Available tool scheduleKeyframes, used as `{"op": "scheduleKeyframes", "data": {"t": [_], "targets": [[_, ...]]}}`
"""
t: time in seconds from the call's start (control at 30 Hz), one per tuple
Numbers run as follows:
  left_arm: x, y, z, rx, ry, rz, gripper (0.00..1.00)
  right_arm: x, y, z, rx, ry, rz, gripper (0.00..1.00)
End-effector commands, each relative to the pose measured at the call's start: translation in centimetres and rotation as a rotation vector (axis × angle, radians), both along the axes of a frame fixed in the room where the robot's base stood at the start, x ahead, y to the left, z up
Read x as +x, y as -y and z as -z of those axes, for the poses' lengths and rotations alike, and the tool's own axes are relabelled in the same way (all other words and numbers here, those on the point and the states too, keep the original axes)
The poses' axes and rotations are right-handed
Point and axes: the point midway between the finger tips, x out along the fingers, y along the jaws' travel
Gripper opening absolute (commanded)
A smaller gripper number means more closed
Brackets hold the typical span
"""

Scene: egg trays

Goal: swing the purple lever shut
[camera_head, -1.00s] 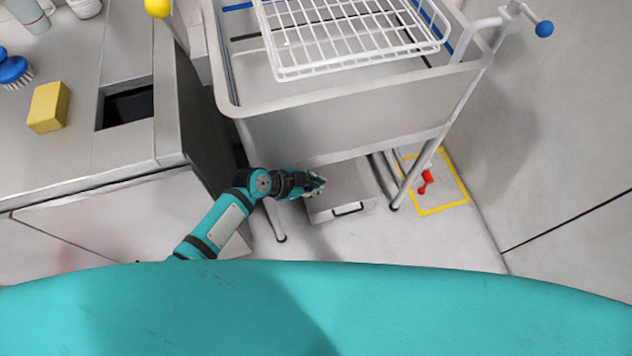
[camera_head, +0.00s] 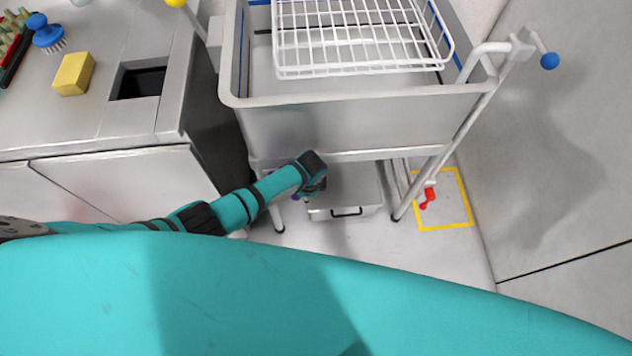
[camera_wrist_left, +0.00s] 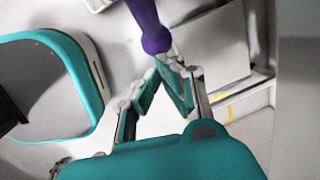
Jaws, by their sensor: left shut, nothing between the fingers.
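The purple lever (camera_wrist_left: 148,22) shows in the left wrist view as a purple bar coming down from the top edge to a wider end. In the head view only a small purple spot (camera_head: 295,196) shows beside my wrist, under the front of the cart. My left gripper (camera_wrist_left: 172,62) is shut and empty, its fingertips together right at the lever's lower end; I cannot tell whether they touch it. In the head view my left gripper (camera_head: 314,188) is partly hidden by its own wrist. My right gripper is not in view.
A grey sink cart (camera_head: 340,128) with a white wire rack (camera_head: 360,45) stands above my gripper. A grey box with a black handle (camera_head: 345,212) sits under it. A red lever (camera_head: 427,198) lies within a yellow floor square (camera_head: 445,228). A counter (camera_head: 85,120) is at left.

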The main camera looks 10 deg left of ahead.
Motion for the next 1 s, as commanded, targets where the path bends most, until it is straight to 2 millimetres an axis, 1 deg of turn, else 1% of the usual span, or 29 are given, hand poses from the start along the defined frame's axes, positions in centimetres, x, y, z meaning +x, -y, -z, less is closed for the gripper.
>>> {"op": "scheduleKeyframes", "data": {"t": [0.03, 0.2, 0.27, 0.4, 0.57, 0.63, 0.8, 1.0], "targets": [[0.0, -0.1, 0.9, 0.045, -0.015, 0.002, 0.00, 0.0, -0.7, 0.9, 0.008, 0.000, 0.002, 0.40], [-0.3, -1.0, 2.2, 0.197, -0.064, 0.001, 0.00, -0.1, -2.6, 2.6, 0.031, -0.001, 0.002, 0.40], [-0.4, -1.3, 2.6, 0.248, -0.081, 0.000, 0.00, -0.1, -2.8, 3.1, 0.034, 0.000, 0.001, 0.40], [-0.7, -2.1, 3.1, 0.349, -0.114, 0.001, 0.00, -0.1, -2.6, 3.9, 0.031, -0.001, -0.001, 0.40], [-0.9, -2.8, 3.4, 0.432, -0.141, 0.000, 0.00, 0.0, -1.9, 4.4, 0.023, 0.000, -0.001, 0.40], [-1.1, -3.2, 3.7, 0.436, -0.144, -0.002, 0.00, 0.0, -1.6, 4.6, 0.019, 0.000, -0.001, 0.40], [-1.2, -3.6, 3.9, 0.432, -0.142, -0.001, 0.00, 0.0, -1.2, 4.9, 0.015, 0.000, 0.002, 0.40], [-1.3, -3.9, 4.0, 0.431, -0.142, 0.000, 0.00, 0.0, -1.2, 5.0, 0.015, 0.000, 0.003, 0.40]]}}
